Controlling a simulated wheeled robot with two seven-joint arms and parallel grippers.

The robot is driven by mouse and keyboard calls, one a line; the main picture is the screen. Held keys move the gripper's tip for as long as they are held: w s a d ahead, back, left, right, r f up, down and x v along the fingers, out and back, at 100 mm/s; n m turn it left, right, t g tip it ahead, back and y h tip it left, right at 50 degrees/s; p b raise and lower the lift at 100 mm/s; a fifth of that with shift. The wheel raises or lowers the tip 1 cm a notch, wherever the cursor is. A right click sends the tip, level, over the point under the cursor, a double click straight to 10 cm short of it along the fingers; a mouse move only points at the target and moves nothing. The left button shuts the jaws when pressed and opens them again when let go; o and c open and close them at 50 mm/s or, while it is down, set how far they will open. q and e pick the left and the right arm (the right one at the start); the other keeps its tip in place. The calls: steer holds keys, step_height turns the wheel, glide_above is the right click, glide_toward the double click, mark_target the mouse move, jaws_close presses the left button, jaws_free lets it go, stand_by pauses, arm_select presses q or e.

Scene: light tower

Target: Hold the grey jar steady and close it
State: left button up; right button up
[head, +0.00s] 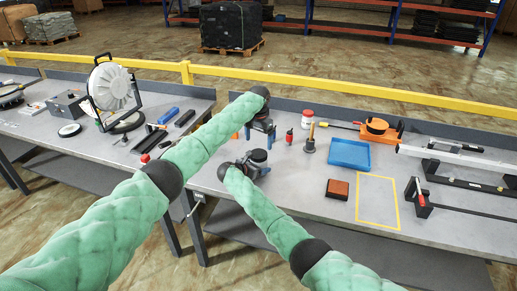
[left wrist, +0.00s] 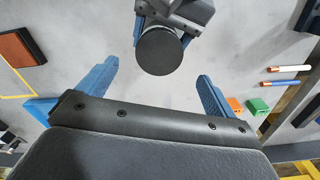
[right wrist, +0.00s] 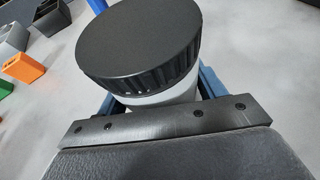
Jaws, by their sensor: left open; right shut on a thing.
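The grey jar (right wrist: 165,105) stands in my right gripper (right wrist: 160,92), which is shut around its light grey body. A black ribbed lid (right wrist: 138,42) sits on top of the jar; I cannot tell how tightly it is on. In the head view the lid (head: 258,156) shows at the bench's front left part, beside my right gripper (head: 246,166). My left gripper (head: 268,130) is just behind and above it. In the left wrist view my left gripper (left wrist: 157,74) is open and empty, with the round lid (left wrist: 160,52) ahead between its spread fingers, apart from both.
A blue tray (head: 349,154), a brown-orange box (head: 338,189) and a yellow outline (head: 378,202) lie to the right on the bench. A red bottle (head: 289,136) and a red-lidded white jar (head: 307,117) stand behind. Small orange (left wrist: 235,106) and green (left wrist: 258,106) blocks lie near the jar.

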arm_select(q)
step_height(320, 180, up, 6)
steer(key=shift+f, duration=0.1)
stand_by(0.4)
arm_select(e)
steer(key=o, duration=1.9)
steer(key=shift+o, duration=0.2)
arm_select(q)
steer(key=shift+f, duration=0.1)
arm_select(e)
steer(key=shift+a, duration=0.1)
steer(key=b+v, duration=0.2)
steer(key=v, duration=0.4)
steer(key=shift+s+a, duration=0.15)
steer(key=shift+s, duration=0.05)
steer(key=shift+s+a+r, duration=0.3)
steer(key=shift+s, duration=0.1)
arm_select(q)
step_height(320, 180, down, 2)
steer(key=shift+f, duration=0.1)
